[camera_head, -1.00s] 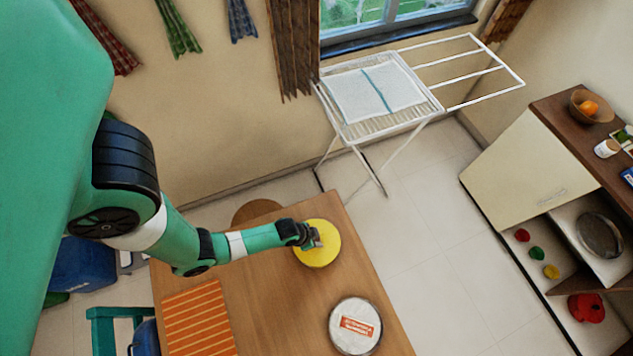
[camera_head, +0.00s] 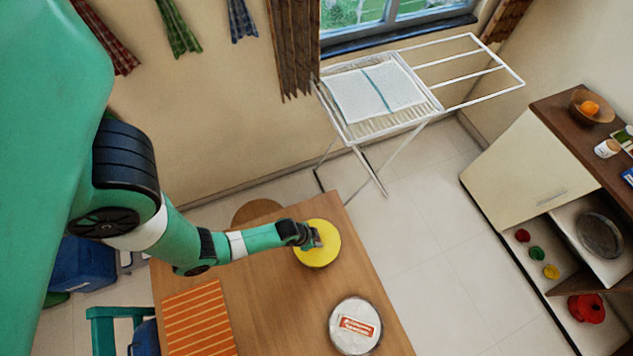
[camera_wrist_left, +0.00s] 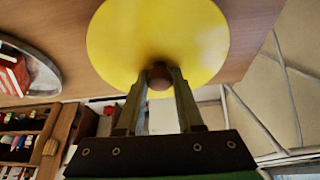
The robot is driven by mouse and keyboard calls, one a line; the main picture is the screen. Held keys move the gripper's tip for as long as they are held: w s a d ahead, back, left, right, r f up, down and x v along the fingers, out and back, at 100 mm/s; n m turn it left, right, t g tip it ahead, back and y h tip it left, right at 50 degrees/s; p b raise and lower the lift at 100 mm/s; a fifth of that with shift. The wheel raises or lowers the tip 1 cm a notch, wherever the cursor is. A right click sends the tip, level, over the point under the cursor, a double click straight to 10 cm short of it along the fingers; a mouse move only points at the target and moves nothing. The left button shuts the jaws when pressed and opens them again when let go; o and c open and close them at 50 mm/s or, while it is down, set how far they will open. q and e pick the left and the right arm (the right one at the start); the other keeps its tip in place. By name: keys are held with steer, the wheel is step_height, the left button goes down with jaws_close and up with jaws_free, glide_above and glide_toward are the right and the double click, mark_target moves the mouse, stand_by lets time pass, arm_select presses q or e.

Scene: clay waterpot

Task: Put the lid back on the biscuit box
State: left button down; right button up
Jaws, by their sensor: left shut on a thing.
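The yellow round lid (camera_head: 322,254) is at the far end of the wooden table in the head view. It also shows in the left wrist view (camera_wrist_left: 157,40), with a brown knob (camera_wrist_left: 159,77) at its centre. My left gripper (camera_head: 313,240) is shut on this knob, one finger on each side in the wrist view. I cannot tell whether the lid touches the table. The round biscuit box (camera_head: 340,343) stands apart from it near the table's right edge, with pale contents and a red-and-white label on top. My right gripper is not in view.
An orange striped cloth (camera_head: 198,318) lies on the table (camera_head: 270,310) at the left. The table between lid and box is clear. A white drying rack (camera_head: 405,115) stands beyond the table, and a cabinet (camera_head: 530,165) is at the right.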

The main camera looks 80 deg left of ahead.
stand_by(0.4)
arm_select(q)
jaws_free()
stand_by(0.4)
step_height(320, 180, up, 7)
steer(key=p, duration=0.7)
steer(key=shift+c, duration=0.2)
jaws_close()
stand_by(0.5)
stand_by(0.8)
